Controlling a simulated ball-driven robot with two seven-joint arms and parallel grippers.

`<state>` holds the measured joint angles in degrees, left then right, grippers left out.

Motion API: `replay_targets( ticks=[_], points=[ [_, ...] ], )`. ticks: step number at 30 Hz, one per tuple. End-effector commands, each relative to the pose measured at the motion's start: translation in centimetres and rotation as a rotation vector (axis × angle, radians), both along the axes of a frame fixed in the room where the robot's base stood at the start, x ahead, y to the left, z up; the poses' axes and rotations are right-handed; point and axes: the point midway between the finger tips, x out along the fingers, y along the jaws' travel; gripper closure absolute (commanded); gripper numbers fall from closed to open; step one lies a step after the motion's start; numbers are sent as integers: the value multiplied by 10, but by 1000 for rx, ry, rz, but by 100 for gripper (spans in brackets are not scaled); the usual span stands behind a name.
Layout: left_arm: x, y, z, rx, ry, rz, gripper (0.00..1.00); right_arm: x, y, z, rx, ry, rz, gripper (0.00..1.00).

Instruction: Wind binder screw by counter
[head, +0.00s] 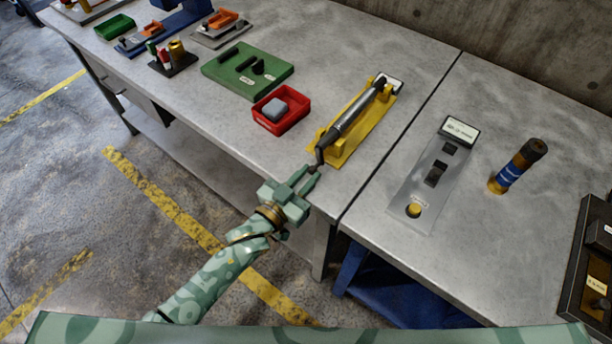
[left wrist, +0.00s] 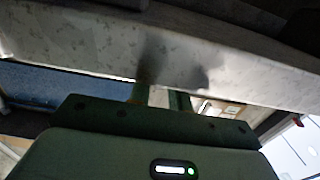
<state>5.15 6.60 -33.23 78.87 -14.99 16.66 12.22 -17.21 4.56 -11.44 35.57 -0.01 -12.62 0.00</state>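The binder screw (head: 352,115) is a long dark grey cylinder lying in a yellow cradle (head: 383,120) on the metal table. Its bent dark crank (head: 319,155) hangs at the near end, by the table's front edge. A small white box (head: 390,83) sits at the cradle's far end; its face is unreadable, so I cannot tell if it is the counter. My left gripper (head: 315,174) is at the table edge, fingertips close to the crank's lower end; contact is unclear. In the left wrist view its fingers (left wrist: 162,97) are apart, with nothing clearly between them. My right gripper is not in view.
A red tray (head: 266,127) with a grey block stands left of the cradle, near a green board (head: 222,68). To the right are a grey panel with a labelled display (head: 460,129), a dark blue-banded cylinder (head: 518,166) and a black case (head: 569,270).

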Motion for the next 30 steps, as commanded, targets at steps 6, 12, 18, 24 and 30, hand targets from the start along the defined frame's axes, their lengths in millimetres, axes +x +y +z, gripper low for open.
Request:
replay_targets(
  ticks=[6, 12, 18, 24, 30],
  points=[
    [6, 8, -1, 175, -126, 1, 100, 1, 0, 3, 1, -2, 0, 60],
    [6, 9, -1, 205, -148, 1, 100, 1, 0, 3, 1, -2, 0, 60],
    [6, 9, -1, 204, -147, 1, 58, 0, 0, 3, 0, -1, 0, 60],
    [6, 9, -2, 203, -145, 0, 58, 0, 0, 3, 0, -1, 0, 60],
    [5, 8, -3, 205, -144, -1, 58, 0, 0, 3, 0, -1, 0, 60]
  ],
)
